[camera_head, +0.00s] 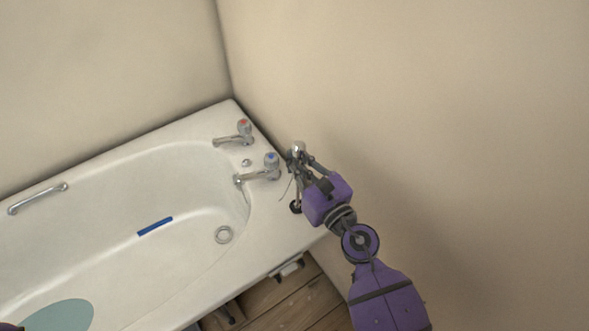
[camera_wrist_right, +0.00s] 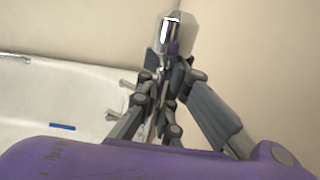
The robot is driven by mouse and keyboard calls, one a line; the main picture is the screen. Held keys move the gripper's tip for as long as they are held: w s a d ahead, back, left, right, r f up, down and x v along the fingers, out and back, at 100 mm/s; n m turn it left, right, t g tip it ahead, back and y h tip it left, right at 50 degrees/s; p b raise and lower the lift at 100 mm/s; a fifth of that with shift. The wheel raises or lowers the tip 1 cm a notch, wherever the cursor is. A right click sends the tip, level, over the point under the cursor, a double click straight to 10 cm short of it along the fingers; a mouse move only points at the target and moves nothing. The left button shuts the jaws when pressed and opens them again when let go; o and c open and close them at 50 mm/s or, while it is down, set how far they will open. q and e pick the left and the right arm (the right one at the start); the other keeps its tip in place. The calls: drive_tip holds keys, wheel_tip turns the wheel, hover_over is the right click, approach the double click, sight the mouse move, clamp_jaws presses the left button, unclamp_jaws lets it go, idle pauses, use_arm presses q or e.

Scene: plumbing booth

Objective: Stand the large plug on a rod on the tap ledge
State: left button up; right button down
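My right gripper (camera_head: 300,158) is over the right end of the bath, beside the blue-topped tap (camera_head: 271,165). Its fingers are closed together around a shiny chrome piece (camera_head: 298,147), which looks like the large plug on a rod. The wrist view shows this chrome piece (camera_wrist_right: 171,30) at the fingertips (camera_wrist_right: 170,55); the fingers hide its lower part. I cannot tell whether it touches the tap ledge (camera_head: 268,205). A small dark round piece (camera_head: 295,207) shows just left of my wrist, with a thin line above it. My left gripper is out of view.
A red-topped tap (camera_head: 244,130) stands behind the blue one, with a small chrome fitting (camera_head: 246,162) between them. The bath holds a blue bar (camera_head: 155,226) and a drain (camera_head: 223,235). The wall (camera_head: 430,120) rises close to my right gripper. The ledge's front part is clear.

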drive_tip(key=f+b, duration=0.1)
drive_tip(key=w+f+b, duration=0.1)
drive_tip(key=f, duration=0.1)
drive_tip(key=w+f+b, duration=0.1)
drive_tip(key=f, duration=0.1)
drive_tip(key=shift+f, duration=0.2)
drive_tip(key=shift+w, duration=0.1)
drive_tip(key=shift+b, duration=0.3)
drive_tip(key=shift+f, duration=0.2)
drive_tip(key=c, duration=1.9)
unclamp_jaws()
drive_tip(key=shift+c, duration=0.2)
